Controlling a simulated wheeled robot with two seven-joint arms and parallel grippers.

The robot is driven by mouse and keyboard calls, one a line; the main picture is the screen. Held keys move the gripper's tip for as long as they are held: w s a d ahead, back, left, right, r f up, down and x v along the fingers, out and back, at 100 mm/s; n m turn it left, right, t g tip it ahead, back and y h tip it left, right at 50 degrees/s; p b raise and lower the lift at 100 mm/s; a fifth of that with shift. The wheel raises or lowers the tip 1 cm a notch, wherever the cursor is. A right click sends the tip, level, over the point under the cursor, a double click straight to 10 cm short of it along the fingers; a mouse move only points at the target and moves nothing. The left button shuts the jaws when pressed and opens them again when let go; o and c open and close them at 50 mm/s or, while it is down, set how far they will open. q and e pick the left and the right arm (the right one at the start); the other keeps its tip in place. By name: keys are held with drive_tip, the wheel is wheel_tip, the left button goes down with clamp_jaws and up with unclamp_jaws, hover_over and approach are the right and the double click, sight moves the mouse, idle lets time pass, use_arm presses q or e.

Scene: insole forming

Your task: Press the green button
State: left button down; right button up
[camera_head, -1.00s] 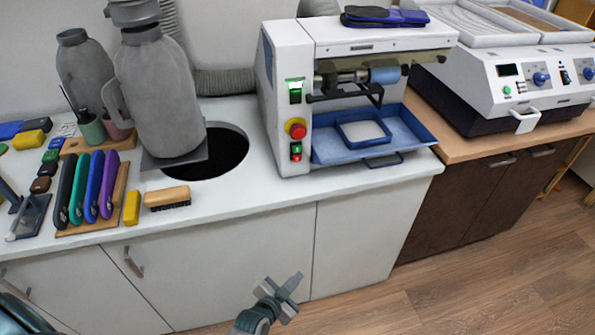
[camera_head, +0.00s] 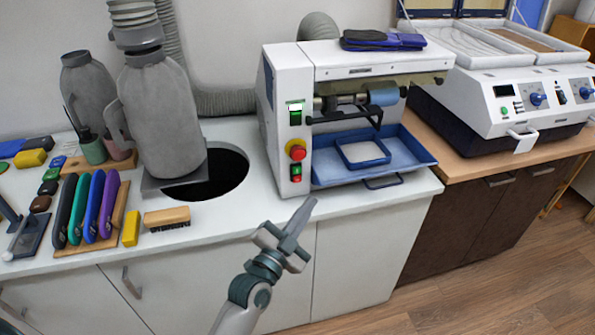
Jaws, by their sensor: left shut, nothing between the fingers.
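The white grinding machine (camera_head: 370,62) stands on the counter. Its front panel has a tall green switch (camera_head: 296,116) with a lit white top, a red knob on a yellow base (camera_head: 297,150), and a small red-and-green switch (camera_head: 296,173) below. The other white machine at the right has a small round green button (camera_head: 504,110) on its panel. My left gripper (camera_head: 308,206) is shut and empty. It points up and right, in front of the counter edge, below the grinding machine's panel and apart from every switch in the picture. My right gripper is not in view.
A blue tray (camera_head: 415,150) juts from the grinding machine. Left of it are a dark round counter hole (camera_head: 232,172), a grey canister (camera_head: 165,110), a brush (camera_head: 167,216) and a rack of coloured tools (camera_head: 118,222). The counter front below the machine is clear.

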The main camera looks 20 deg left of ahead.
sight(297, 170)
use_arm(q)
drive_tip(key=shift+w, duration=0.15)
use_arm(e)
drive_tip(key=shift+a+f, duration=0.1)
use_arm(q)
drive_tip(key=w+a+b, duration=0.2)
drive_tip(key=w+a, duration=0.3)
drive_tip(key=w, duration=0.2)
drive_tip(key=shift+b, duration=0.4)
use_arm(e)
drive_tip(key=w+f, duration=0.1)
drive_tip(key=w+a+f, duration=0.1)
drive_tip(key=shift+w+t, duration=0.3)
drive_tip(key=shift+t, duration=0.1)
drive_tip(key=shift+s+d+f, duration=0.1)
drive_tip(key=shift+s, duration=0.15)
use_arm(q)
drive_tip(key=shift+w, duration=0.15)
idle(1.1)
drive_tip(key=shift+w+a, duration=0.2)
